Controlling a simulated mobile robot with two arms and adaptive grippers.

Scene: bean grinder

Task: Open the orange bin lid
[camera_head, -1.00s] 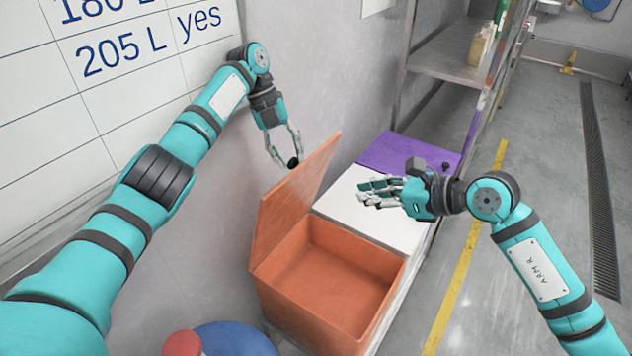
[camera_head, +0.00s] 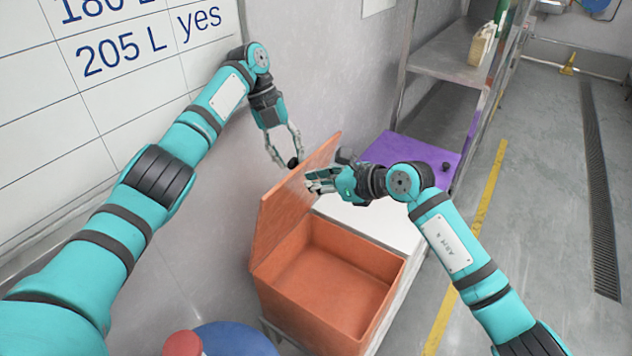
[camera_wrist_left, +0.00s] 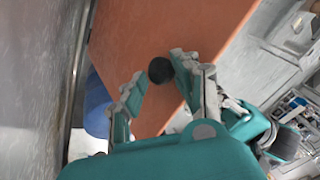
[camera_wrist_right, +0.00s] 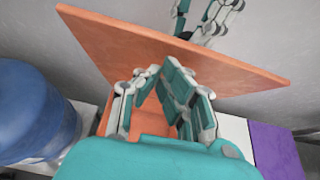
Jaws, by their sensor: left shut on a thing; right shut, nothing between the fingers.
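The orange bin (camera_head: 335,285) stands open, with its empty interior visible. Its orange lid (camera_head: 283,205) is raised steeply along the wall side and also shows in the right wrist view (camera_wrist_right: 170,45). My left gripper (camera_head: 285,160) is at the lid's upper edge, shut on a small black knob (camera_wrist_left: 160,70) on the lid's outer side. My right gripper (camera_head: 310,183) is shut and empty in front of the lid's inner face, near its right part. In the right wrist view its fingers (camera_wrist_right: 160,95) overlap the lid; whether they touch it I cannot tell.
A white-lidded bin (camera_head: 375,222) and a purple-lidded bin (camera_head: 415,155) stand beyond the orange one. A blue container (camera_head: 235,340) is at the near side. The wall (camera_head: 200,240) runs close behind the lid. Open floor (camera_head: 545,200) lies to the right.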

